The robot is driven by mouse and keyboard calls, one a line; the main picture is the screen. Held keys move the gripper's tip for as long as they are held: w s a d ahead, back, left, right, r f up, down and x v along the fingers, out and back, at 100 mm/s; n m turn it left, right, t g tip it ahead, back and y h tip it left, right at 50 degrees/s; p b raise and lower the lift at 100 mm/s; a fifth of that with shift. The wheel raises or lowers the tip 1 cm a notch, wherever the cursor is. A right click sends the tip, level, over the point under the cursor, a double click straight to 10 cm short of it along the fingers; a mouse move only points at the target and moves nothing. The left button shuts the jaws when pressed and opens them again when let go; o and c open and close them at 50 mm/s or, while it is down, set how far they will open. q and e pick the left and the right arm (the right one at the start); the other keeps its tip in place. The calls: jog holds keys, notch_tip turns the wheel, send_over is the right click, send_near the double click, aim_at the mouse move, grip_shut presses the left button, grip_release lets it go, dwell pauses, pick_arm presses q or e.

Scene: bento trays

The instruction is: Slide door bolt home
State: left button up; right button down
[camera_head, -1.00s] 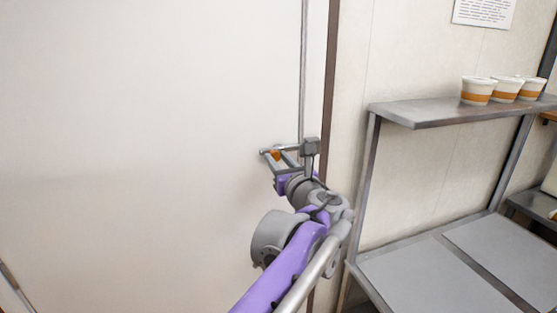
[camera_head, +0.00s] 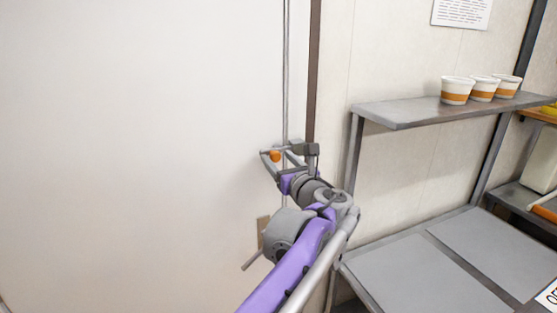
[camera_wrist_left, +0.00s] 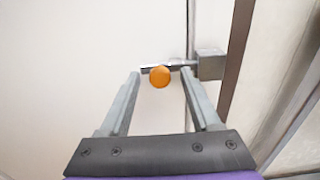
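The door bolt is a grey bar with an orange knob (camera_head: 275,156) on the white door (camera_head: 130,150). In the left wrist view the bolt bar (camera_wrist_left: 178,68) runs right from behind the orange knob across the door seam to a grey block (camera_wrist_left: 211,65). I cannot tell whether its end is inside the block. My left gripper (camera_head: 278,161) is at the bolt with fingers spread; in the left wrist view the knob appears between its fingertips (camera_wrist_left: 160,74), with gaps at both sides. Contact is unclear. My right gripper is out of view.
A metal rack stands right of the door, with a shelf (camera_head: 405,113) holding white cups with orange bands (camera_head: 457,91). Below is a metal surface with grey panels (camera_head: 425,280). A small door handle (camera_head: 251,260) shows left of my arm, below the bolt.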

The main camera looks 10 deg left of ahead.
pick_arm(q)
jog(key=b+v, duration=0.1)
jog(key=v, duration=0.9)
jog(key=shift+s+d, duration=0.25)
jog(key=shift+s, duration=0.1)
jog(key=s+a+f+n+g+h, duration=0.1)
jog(key=s+a+f+n+g, duration=0.1)
jog(key=s+a+f+n, duration=0.35)
jog(key=s+a+f+n+g+h, duration=0.1)
jog(key=s+a+f+n+g, duration=0.15)
jog(key=f, duration=0.55)
jog(key=s+a+f+n+g+h, duration=0.1)
jog(key=s+a+f+n+g, duration=0.2)
jog(key=a+f+n, duration=0.3)
jog(key=s+d+f+n+g+h, duration=0.2)
jog(key=s+f+n+h, duration=0.5)
jog(key=s+f+n, duration=0.8)
notch_tip(320, 180, down, 3)
jog(key=shift+s+d+f, duration=0.1)
jog(key=shift+s+d, duration=0.25)
jog(key=shift+d, duration=0.15)
